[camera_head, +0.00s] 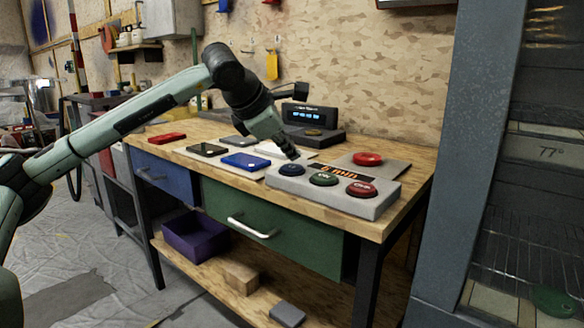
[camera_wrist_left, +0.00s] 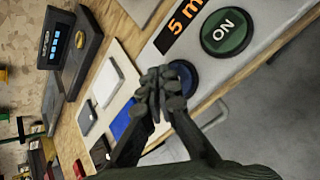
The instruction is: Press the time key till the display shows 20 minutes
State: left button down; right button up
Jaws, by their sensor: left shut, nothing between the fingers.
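A grey key panel (camera_head: 340,199) lies at the front right of the workbench. It has a blue key (camera_head: 290,170), a green key (camera_head: 324,179) marked ON and a red key (camera_head: 361,189). The blue key, partly behind my fingers in the left wrist view (camera_wrist_left: 184,78), has its label hidden. The orange display (camera_head: 343,172) behind the keys shows 5 min; its start also reads 5 m in the left wrist view (camera_wrist_left: 184,20). My left gripper (camera_head: 293,155) is shut and empty, fingertips pointing down at the blue key. I cannot tell whether they touch it. My right gripper is out of view.
A red button (camera_head: 367,158) on a grey plate sits behind the panel. A dark device with a blue readout (camera_head: 309,115) stands at the back. Flat red (camera_head: 167,138), black (camera_head: 206,149) and blue (camera_head: 245,161) items lie to the left. A purple bin (camera_head: 190,239) is below.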

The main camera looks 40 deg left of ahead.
aim_at(290, 168)
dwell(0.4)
pick_arm(q)
jog(key=shift+f+b, duration=0.45)
jog(key=shift+f+b, duration=0.4)
dwell(0.5)
jog(key=shift+r, duration=0.15)
jog(key=shift+r+p, duration=0.55)
jog(key=shift+r, duration=0.1)
notch_tip(290, 168, up, 5)
jog(key=p, duration=0.4)
jog(key=shift+r, duration=0.1)
dwell(0.9)
